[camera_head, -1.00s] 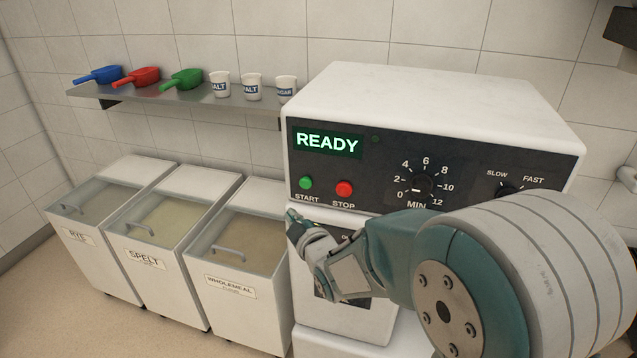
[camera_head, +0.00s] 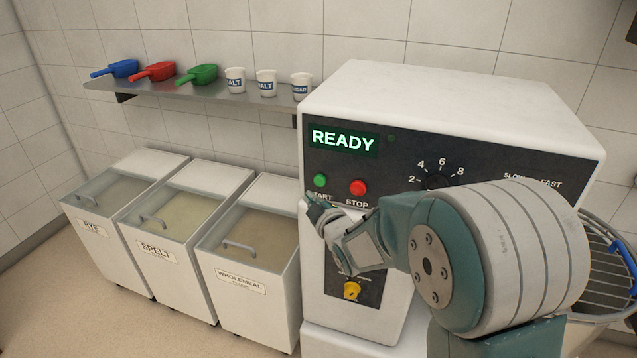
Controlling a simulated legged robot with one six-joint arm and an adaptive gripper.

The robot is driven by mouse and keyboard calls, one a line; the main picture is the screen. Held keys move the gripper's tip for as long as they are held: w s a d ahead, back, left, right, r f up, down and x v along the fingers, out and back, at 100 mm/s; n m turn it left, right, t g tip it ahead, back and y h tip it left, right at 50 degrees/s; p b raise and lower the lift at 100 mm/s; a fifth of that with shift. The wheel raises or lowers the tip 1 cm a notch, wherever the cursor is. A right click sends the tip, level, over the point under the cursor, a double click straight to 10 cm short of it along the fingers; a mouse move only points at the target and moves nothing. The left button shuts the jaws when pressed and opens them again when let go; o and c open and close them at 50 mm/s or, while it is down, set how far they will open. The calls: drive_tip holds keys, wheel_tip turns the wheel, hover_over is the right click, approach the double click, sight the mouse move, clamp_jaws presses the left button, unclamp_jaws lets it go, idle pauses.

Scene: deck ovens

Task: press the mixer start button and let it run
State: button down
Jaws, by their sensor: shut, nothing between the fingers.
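The mixer (camera_head: 450,100) is a white machine with a black control panel. Its green START button (camera_head: 320,181) sits at the panel's left, under a display (camera_head: 343,140) reading READY in green. The red STOP button (camera_head: 358,187) is just to its right. My gripper (camera_head: 309,197) is shut and empty, its tip just below the START button and over part of the START label. I cannot tell whether the tip touches the panel; the button itself shows clear of it. My arm hides the lower part of the timer dial (camera_head: 438,181) and of the speed markings.
A yellow knob (camera_head: 352,290) sits on a lower panel below my gripper. Flour bins labelled RYE (camera_head: 92,228), SPELT (camera_head: 158,250) and WHOLEMEAL (camera_head: 245,285) stand left. A wall shelf (camera_head: 205,90) holds scoops and cups.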

sight(314, 182)
drive_tip(key=shift+w+d, duration=0.3)
drive_tip(key=shift+w, duration=0.45)
drive_tip(key=shift+w+d, duration=0.3)
drive_tip(key=shift+w, duration=0.4)
drive_tip(key=shift+w, duration=0.15)
drive_tip(key=shift+w+d, duration=0.15)
drive_tip(key=shift+w, duration=0.05)
drive_tip(key=shift+w+d+r, duration=0.1)
drive_tip(key=shift+w+d, duration=0.05)
drive_tip(key=shift+w, duration=0.3)
idle(1.2)
drive_tip(key=shift+s, duration=0.1)
drive_tip(key=shift+s+a, duration=0.3)
drive_tip(key=shift+s, duration=0.45)
drive_tip(key=shift+s, duration=0.1)
